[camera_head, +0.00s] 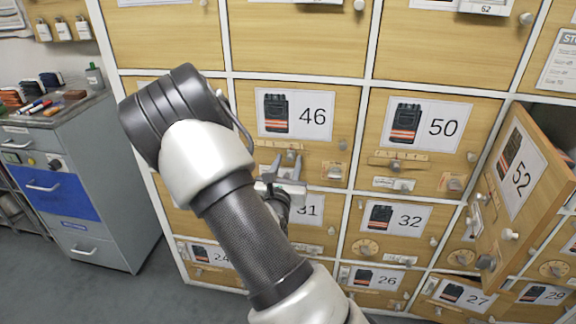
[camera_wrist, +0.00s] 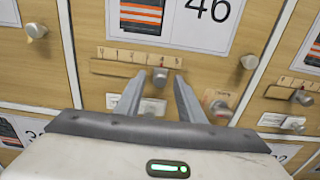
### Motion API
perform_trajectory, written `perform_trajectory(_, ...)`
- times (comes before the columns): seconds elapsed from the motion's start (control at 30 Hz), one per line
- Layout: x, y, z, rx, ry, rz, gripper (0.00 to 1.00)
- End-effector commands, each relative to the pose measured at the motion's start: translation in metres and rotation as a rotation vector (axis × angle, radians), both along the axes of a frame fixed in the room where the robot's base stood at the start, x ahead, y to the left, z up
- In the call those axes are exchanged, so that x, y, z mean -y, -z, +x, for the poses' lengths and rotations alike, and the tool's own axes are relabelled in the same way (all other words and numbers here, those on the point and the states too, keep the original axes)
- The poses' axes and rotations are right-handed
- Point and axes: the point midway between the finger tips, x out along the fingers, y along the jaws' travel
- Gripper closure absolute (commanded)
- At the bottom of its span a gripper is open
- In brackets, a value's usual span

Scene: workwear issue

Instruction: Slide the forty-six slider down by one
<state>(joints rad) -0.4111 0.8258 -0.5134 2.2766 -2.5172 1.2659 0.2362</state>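The forty-six door (camera_head: 325,112) is a closed light-wood door with a jacket picture and the number 46. Its slider is a numbered strip (camera_wrist: 135,58) with a grey knob (camera_wrist: 159,75), which sits under the second mark from the right in the wrist view. The knob also shows small in the head view (camera_head: 291,155). My gripper (camera_wrist: 160,84) is open, with one fingertip left and one right of the knob in the picture. Contact cannot be told. In the head view my gripper (camera_head: 285,166) is just below the strip, and my arm hides the door's lower left.
The fifty door (camera_head: 420,120) has a similar slider to the right. The fifty-two door (camera_head: 532,170) stands open at far right. A round knob (camera_wrist: 248,62) and a tagged knob (camera_wrist: 220,110) lie right of the slider. A grey cabinet (camera_head: 75,185) stands left.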

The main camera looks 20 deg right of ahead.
Motion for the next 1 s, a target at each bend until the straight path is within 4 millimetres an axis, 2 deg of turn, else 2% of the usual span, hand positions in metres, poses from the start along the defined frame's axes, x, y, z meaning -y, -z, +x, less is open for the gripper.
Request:
perform_trajectory(0.23, 0.001, 0.0, 0.001, 0.0, 0.0, 0.0, 0.65)
perform_trajectory(0.47, 0.0, 0.0, 0.0, 0.0, 0.0, 0.0, 1.0)
perform_trajectory(0.67, -0.001, 0.0, 0.001, 0.0, 0.0, 0.0, 1.0)
perform_trajectory(0.9, -0.022, 0.0, 0.015, -0.002, -0.002, 0.001, 1.0)
perform_trajectory(1.0, -0.022, 0.001, 0.015, -0.003, 0.0, 0.001, 1.0)
